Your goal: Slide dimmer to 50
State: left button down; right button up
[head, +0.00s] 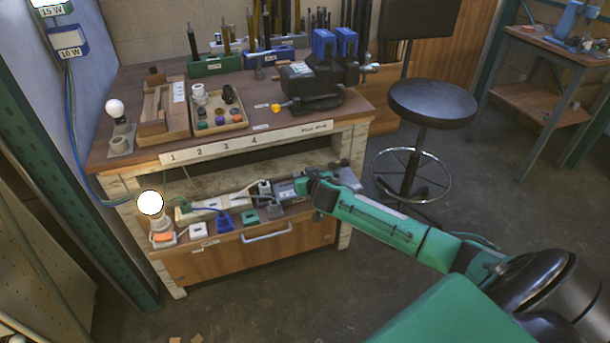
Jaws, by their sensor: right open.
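My right gripper (266,190) reaches in from the right, over the right part of the lower shelf of the workbench, and is open. It is small in the head view, and I see nothing held between its fingers. Small units stand in a row along the lower shelf's front: a white one (199,231), a blue one (223,221) and a green one (250,215). An orange-topped unit (163,239) sits below a lit round bulb (150,204) at the left end. I cannot tell which is the dimmer or read any slider setting. My left gripper is not in view.
The workbench top (240,143) stands above the lower shelf and overhangs my right gripper's area. On it are an unlit bulb (115,108), a parts tray (218,121) and a dark vise (310,85). A drawer (215,264) lies below. A black stool (432,103) stands to the right.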

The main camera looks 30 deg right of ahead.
grip_shut()
jog(key=shift+w+a, duration=0.2)
jog(key=shift+a, duration=0.6)
jog(key=shift+w+a, duration=0.15)
jog(key=shift+a, duration=0.6)
jog(key=shift+w+a, duration=0.1)
jog(key=shift+a, duration=0.3)
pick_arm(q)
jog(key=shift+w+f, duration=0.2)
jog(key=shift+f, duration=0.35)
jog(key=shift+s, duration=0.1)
pick_arm(e)
grip_release()
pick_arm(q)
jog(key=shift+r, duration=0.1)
